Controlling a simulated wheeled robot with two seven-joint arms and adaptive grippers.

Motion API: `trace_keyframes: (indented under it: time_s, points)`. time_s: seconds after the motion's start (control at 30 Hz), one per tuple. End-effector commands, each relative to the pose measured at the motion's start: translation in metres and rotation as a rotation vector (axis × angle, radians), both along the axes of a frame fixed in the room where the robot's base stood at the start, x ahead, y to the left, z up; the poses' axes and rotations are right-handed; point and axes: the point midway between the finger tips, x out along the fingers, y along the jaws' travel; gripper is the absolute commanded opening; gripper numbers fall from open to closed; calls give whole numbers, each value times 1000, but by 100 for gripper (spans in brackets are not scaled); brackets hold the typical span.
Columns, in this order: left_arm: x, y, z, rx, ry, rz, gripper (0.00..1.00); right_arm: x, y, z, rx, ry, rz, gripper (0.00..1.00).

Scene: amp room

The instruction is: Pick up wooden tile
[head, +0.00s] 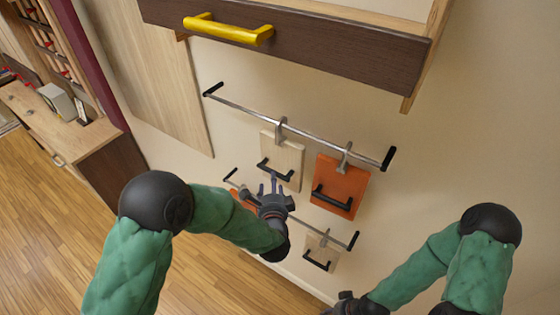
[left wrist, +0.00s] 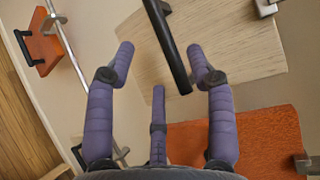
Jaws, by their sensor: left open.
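A pale wooden tile (head: 287,153) with a black bar handle (head: 276,172) hangs by a hook from the upper metal rod in the head view. My left gripper (head: 268,185) is open just below that handle. In the left wrist view the wooden tile (left wrist: 235,40) fills the upper right, and its black handle (left wrist: 168,42) reaches down between my spread purple fingers (left wrist: 160,70). I see no finger closed on it; the depth gap is unclear. A smaller wooden tile (head: 318,245) hangs on the lower rod. My right gripper (head: 350,304) is partly cut off at the bottom edge.
An orange tile (head: 345,177) hangs right beside the wooden one; it also shows in the left wrist view (left wrist: 270,135). Upper rod (head: 320,135) and lower rod (head: 325,230) stand off the wall. A drawer with a yellow handle (head: 228,31) juts out above. Wall at right is clear.

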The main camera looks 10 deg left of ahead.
Motion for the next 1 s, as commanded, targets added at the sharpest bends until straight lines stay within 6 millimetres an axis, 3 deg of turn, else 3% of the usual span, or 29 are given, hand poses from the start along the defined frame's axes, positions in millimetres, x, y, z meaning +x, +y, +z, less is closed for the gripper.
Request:
trace_keyframes:
  time_s: [0.27, 0.6, 0.87, 0.9, 1.0]
  points:
    - [19, 6, -3, 0, 2, 0, 55, 0, 0, 3, 0, 0, 0, 40]
    - [58, 17, -9, -1, 2, -1, 55, 0, 0, 11, 0, -1, 0, 40]
    - [61, 17, -10, -1, 1, -2, 55, 0, 0, 11, 0, 0, 0, 40]
    - [61, 17, -10, -1, 1, -2, 52, 0, 0, 11, 0, 0, 0, 40]
    - [61, 17, -10, -1, 1, -2, 24, 0, 0, 11, 0, 0, 0, 40]
